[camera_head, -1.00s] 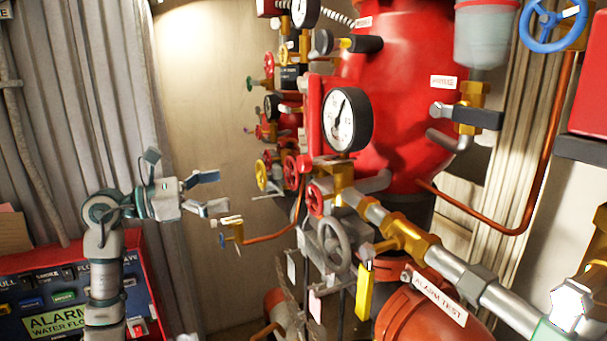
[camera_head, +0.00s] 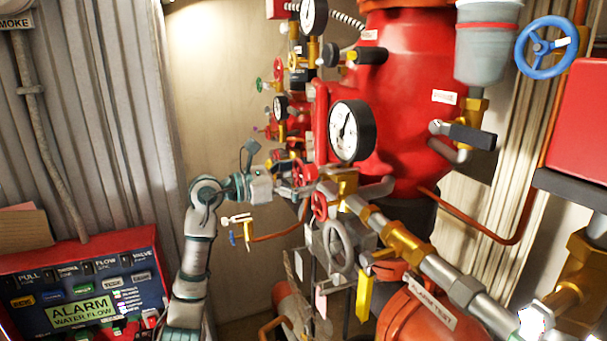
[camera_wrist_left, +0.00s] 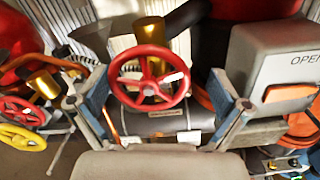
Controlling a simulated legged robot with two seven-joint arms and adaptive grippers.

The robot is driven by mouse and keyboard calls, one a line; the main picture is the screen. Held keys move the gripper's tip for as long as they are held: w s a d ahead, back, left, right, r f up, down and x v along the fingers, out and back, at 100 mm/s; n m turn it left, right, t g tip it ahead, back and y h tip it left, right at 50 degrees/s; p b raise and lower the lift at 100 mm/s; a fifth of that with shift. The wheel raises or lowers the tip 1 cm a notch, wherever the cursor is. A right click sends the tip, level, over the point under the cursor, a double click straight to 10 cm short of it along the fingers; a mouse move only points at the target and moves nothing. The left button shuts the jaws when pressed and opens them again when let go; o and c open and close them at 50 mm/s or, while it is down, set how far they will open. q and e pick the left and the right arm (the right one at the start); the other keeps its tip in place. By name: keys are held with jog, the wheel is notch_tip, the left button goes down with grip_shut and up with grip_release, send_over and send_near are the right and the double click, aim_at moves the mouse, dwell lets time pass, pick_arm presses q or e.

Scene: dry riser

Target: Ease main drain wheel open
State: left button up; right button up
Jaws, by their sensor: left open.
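A red handwheel (camera_wrist_left: 150,87) sits between the fingers of my left gripper (camera_wrist_left: 157,104) in the left wrist view. The gripper is open, with one finger on each side of the wheel; I cannot tell whether either touches the rim. In the head view my left gripper (camera_head: 283,182) is at the valve cluster, beside a red wheel (camera_head: 304,172) and left of another red wheel (camera_head: 320,206). I cannot read a label naming the main drain wheel. My right gripper is not in view.
A round gauge (camera_head: 352,132) stands above the brass piping. A grey wheel (camera_head: 338,246) and yellow tag (camera_head: 364,295) are below right of the gripper. A copper-ended branch (camera_head: 240,228) projects near my left arm. The alarm panel (camera_head: 80,295) is at lower left.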

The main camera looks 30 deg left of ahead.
pick_arm(q)
jog(key=shift+w+d, duration=0.15)
jog(key=shift+w+a+f, duration=0.1)
jog(key=shift+a+f, duration=0.05)
jog(key=shift+a, duration=0.15)
jog(key=shift+a+f, duration=0.15)
jog(key=shift+a, duration=0.9)
jog(key=shift+c, duration=1.4)
jog(key=c, duration=0.4)
jog(key=shift+s+d+r, duration=0.2)
jog(key=shift+s+d, duration=0.1)
jog(key=c, duration=0.4)
jog(key=shift+d, duration=0.3)
jog(key=shift+w+f, duration=0.1)
jog(key=shift+w, duration=0.05)
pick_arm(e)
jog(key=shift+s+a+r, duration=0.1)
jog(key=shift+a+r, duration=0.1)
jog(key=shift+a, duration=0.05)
